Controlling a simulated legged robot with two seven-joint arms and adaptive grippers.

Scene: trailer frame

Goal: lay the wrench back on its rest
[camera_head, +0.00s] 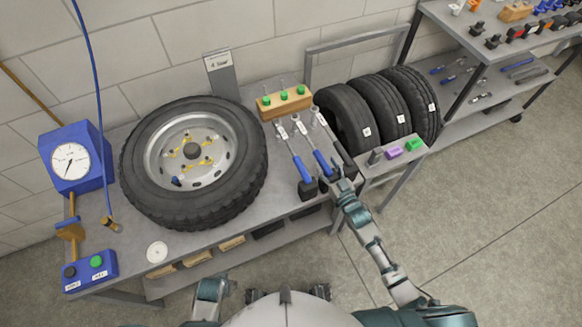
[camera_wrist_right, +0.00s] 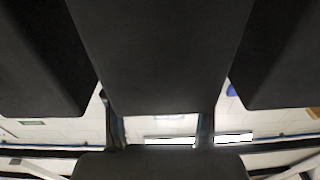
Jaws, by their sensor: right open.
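Three wrenches lie side by side on the workbench, heads toward the wall and handles toward me. The left wrench (camera_head: 299,164) and middle wrench (camera_head: 317,156) have blue grips. The right wrench (camera_head: 335,141) has a dark grip, its near end beside my right gripper (camera_head: 343,185). Black rest blocks (camera_head: 308,189) stand at the near handle ends. My right gripper is open; whether it touches a handle cannot be told. In the right wrist view, a broad dark shape (camera_wrist_right: 155,60) fills the middle, too close to identify.
A wheel (camera_head: 193,160) lies left of the wrenches. A wooden block with green-topped pieces (camera_head: 284,103) stands behind them. Several tires (camera_head: 385,115) stand to the right, behind a small shelf with purple and green blocks (camera_head: 395,153). A gauge box (camera_head: 73,160) is far left.

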